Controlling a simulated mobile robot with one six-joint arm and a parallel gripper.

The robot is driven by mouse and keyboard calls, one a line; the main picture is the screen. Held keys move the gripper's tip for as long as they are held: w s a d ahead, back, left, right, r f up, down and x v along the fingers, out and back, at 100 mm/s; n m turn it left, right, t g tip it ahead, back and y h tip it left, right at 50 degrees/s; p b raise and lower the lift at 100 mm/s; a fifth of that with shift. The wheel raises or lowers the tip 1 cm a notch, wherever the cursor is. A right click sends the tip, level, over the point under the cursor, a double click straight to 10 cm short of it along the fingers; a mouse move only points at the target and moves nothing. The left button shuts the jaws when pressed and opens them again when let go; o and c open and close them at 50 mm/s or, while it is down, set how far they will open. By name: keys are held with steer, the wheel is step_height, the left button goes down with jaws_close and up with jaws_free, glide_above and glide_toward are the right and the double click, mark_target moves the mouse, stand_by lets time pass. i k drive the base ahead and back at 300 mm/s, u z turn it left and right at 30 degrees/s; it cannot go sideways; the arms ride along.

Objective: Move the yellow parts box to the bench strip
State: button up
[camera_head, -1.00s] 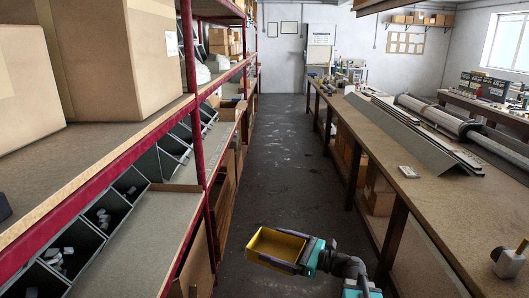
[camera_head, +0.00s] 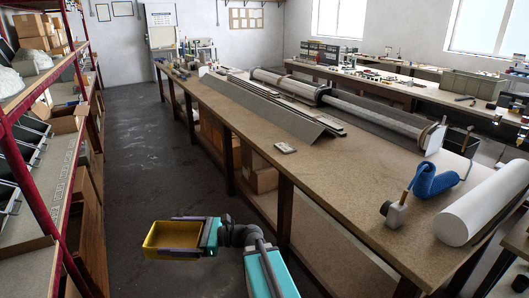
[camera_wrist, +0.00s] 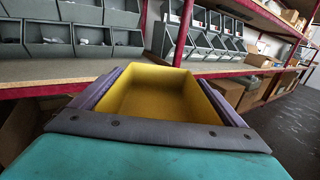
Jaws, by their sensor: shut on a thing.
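The yellow parts box (camera_head: 172,240) is open-topped and looks empty inside. My gripper (camera_head: 190,237) is shut on it and holds it level over the aisle floor, left of the workbench. In the wrist view the yellow box (camera_wrist: 152,95) sits between the two purple-grey fingers, with the shelf bins beyond it. The workbench (camera_head: 235,105) runs along the right side of the head view. I cannot tell which part of its top is the bench strip.
On the bench lie long metal profiles (camera_head: 270,112), a small pale block (camera_head: 285,148), a blue tool (camera_head: 432,180) and a white roll (camera_head: 485,205). Red-framed shelving (camera_head: 30,165) stands left; the dark aisle floor (camera_head: 130,150) is clear.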

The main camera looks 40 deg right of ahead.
mark_target(331, 180)
steer(key=z, duration=0.1)
steer(key=i, duration=0.9)
steer(key=z, duration=0.1)
